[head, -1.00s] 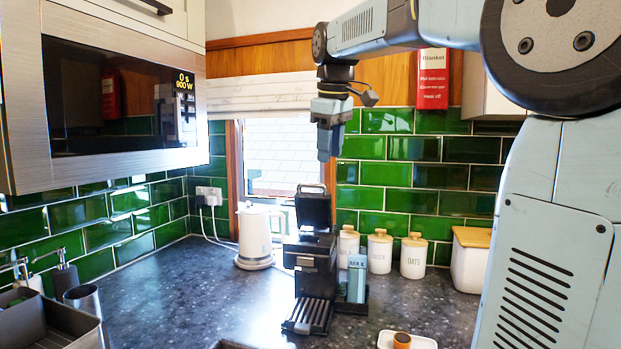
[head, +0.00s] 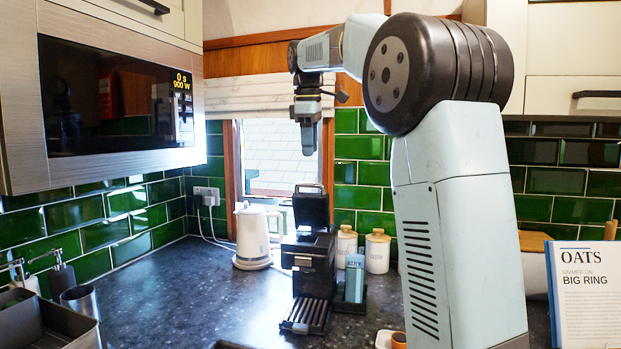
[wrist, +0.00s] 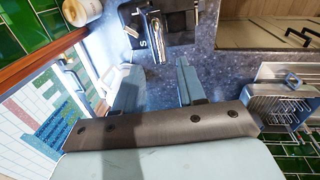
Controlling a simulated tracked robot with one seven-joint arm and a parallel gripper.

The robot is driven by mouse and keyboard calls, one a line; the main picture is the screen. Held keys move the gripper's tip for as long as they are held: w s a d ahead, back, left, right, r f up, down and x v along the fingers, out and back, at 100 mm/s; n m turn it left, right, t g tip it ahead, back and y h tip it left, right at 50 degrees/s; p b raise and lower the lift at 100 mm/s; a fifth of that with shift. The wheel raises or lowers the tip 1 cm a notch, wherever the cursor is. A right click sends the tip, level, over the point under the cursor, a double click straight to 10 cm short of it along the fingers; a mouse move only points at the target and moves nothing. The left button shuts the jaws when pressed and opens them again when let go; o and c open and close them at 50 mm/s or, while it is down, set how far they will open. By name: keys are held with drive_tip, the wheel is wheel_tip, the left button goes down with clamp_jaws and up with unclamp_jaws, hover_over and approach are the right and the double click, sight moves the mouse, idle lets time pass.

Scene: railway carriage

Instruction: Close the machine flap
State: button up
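The black coffee machine (head: 316,262) stands on the dark worktop in front of the window. Its flap (head: 313,207) stands raised at the top, with a metal handle loop on its upper edge. My gripper (head: 308,150) hangs above the flap, pointing down and apart from it. In the wrist view my gripper (wrist: 158,88) has its two pale fingers spread with bare worktop between them, so it is open and empty. A black part with a silver handle, seemingly the machine (wrist: 165,25), shows at the top of that view, beyond the fingertips.
A white kettle (head: 253,236) stands left of the machine. A blue carton (head: 355,277) and cream canisters (head: 377,251) are close on its right. The microwave (head: 120,100) juts out at upper left. A grey rack (head: 45,325) sits at lower left. Worktop between is clear.

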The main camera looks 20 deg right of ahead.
drive_tip(key=f, duration=0.6)
drive_tip(key=w+f, duration=0.1)
drive_tip(key=f, duration=0.1)
drive_tip(key=shift+d+f, duration=0.3)
drive_tip(key=shift+f, duration=0.1)
drive_tip(key=shift+c, duration=0.4)
clamp_jaws()
